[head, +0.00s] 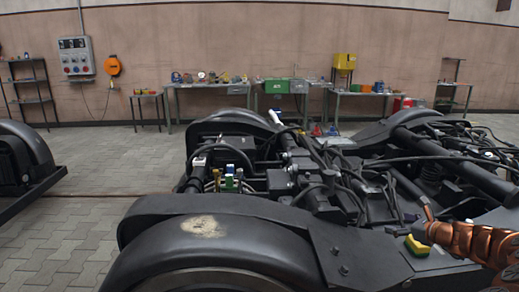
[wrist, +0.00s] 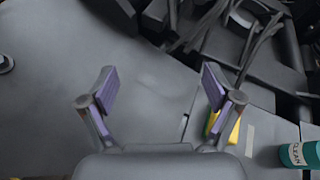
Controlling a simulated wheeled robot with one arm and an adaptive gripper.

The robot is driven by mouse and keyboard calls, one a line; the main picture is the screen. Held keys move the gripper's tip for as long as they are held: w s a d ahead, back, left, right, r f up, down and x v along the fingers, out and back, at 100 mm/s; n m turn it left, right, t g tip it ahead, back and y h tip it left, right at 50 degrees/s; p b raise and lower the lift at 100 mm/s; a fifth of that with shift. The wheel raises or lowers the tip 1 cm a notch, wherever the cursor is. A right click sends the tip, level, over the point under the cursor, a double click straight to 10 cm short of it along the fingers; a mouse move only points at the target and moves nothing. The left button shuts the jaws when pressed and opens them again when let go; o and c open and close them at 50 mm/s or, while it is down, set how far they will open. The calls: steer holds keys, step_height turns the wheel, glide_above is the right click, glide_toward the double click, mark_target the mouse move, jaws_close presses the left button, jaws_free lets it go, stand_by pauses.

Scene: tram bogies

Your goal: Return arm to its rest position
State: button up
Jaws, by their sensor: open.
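My gripper (wrist: 155,92) is open and empty in the wrist view, its two purple-padded fingers spread wide over a dark grey surface of the bogie. In the head view my copper-coloured arm reaches in from the lower right, above the bogie frame (head: 370,262). A yellow and green sponge (head: 417,246) lies on that frame just left of the arm. In the wrist view the sponge (wrist: 231,130) is partly hidden behind the right finger.
A teal container (wrist: 298,154) with a white label stands at the lower right of the wrist view. Cables and pipes (head: 330,180) crowd the bogie's middle. Workbenches (head: 205,88) line the far wall. Paved floor (head: 75,215) is clear at the left, beside another bogie (head: 25,160).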

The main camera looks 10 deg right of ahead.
steer(key=a+r+n+g+y+p, duration=0.25)
steer(key=a+r+n, duration=0.35)
steer(key=a, duration=0.5)
steer(key=a+r+n+g+y+p, duration=0.1)
steer(key=a+r+n+y+p, duration=0.2)
steer(key=a+r, duration=0.65)
steer(key=s+a+r+n+g+p, duration=0.2)
steer(key=s+a+n, duration=0.1)
steer(key=a, duration=0.4)
steer(key=s+a+r+n+g+p, duration=0.1)
steer(key=s+a+r+n+p, duration=0.1)
steer(key=s+a+n+p, duration=0.3)
steer(key=s+a+r+n+g, duration=0.1)
steer(key=s+a+r+g, duration=0.15)
steer(key=a, duration=0.55)
steer(key=s+a+r+n+g+h+p, duration=0.1)
steer(key=s+a+r+n+g+p, duration=0.2)
steer(key=s, duration=0.4)
steer(key=s+a+r+n+g+h+p, duration=0.1)
steer(key=s+a+n+h+p, duration=0.15)
steer(key=s+n+p, duration=0.4)
steer(key=s+d+r+n+g+h+p, duration=0.1)
steer(key=s+d+r+n+h+p, duration=0.1)
steer(key=s, duration=0.7)
steer(key=s+d+r+n+g+h+p, duration=0.1)
steer(key=s+d+p, duration=0.3)
steer(key=s, duration=0.5)
steer(key=shift+s+d+r+n+h+p, duration=0.3)
steer(key=shift+s+r+n+h, duration=0.1)
steer(key=shift+r+h, duration=0.5)
